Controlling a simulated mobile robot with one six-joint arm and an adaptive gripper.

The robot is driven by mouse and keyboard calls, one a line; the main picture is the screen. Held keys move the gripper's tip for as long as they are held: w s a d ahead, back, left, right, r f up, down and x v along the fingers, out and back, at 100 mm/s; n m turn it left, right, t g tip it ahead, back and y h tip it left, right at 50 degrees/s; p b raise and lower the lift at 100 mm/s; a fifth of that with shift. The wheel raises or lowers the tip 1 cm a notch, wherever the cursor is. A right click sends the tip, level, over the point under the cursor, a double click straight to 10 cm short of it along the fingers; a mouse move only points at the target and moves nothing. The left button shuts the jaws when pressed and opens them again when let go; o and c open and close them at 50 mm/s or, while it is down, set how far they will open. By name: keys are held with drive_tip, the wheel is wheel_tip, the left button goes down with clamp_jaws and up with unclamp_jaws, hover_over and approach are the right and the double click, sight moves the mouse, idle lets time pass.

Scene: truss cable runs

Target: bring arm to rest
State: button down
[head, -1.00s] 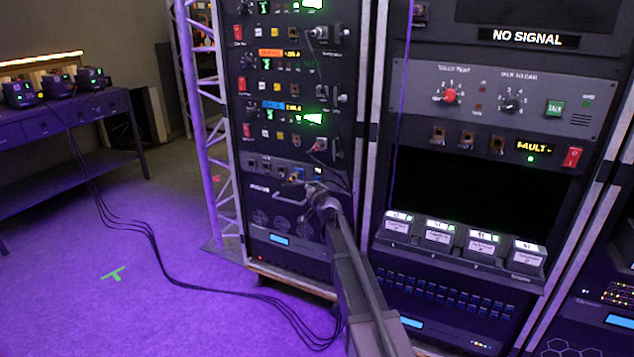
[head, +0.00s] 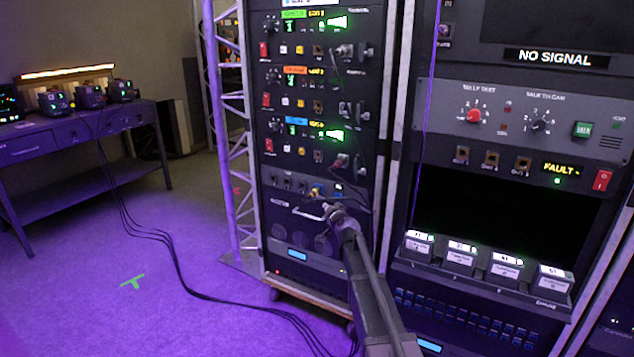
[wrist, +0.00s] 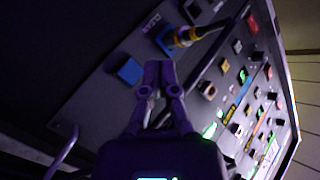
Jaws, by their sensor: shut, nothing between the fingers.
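My gripper (wrist: 159,75) is shut and empty in the wrist view, its fingertips together in front of the lower panel of the left rack. A blue connector (wrist: 130,71) on that panel shows just left of the fingertips, and a cable plug with a yellow ring (wrist: 183,38) sits in a blue socket above them. I cannot tell whether the fingers touch the panel. In the head view my arm reaches up from the bottom to the left rack (head: 310,220); its dark end hides part of the panel, and the fingertips are hard to make out.
A right rack (head: 520,100) has a "NO SIGNAL" display (head: 556,57) and a row of labelled blocks (head: 505,266). A lattice truss (head: 227,130) stands left of the left rack. Black cables (head: 175,265) run over the purple floor from a table (head: 85,140).

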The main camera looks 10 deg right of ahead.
drive_tip(key=s+a+f+n+g, duration=0.1)
drive_tip(key=s+f+n+g, duration=0.15)
drive_tip(key=s, duration=0.45)
drive_tip(key=s+a+f+n+g+y, duration=0.1)
drive_tip(key=s+a+f+g, duration=0.1)
drive_tip(key=s+f+g, duration=0.3)
drive_tip(key=s+a+f+n+g, duration=0.1)
drive_tip(key=s+f+n, duration=0.15)
drive_tip(key=s, duration=0.55)
drive_tip(key=s+d+f+g+h, duration=0.2)
drive_tip(key=s+d+f+g, duration=0.15)
drive_tip(key=s, duration=0.85)
drive_tip(key=s+d+f+g+h, duration=0.2)
drive_tip(key=s+g, duration=0.2)
drive_tip(key=s, duration=0.8)
wheel_tip(320, 180, up, 37)
drive_tip(key=p, duration=3.7)
drive_tip(key=shift+w+m, duration=0.3)
drive_tip(key=shift+w, duration=0.1)
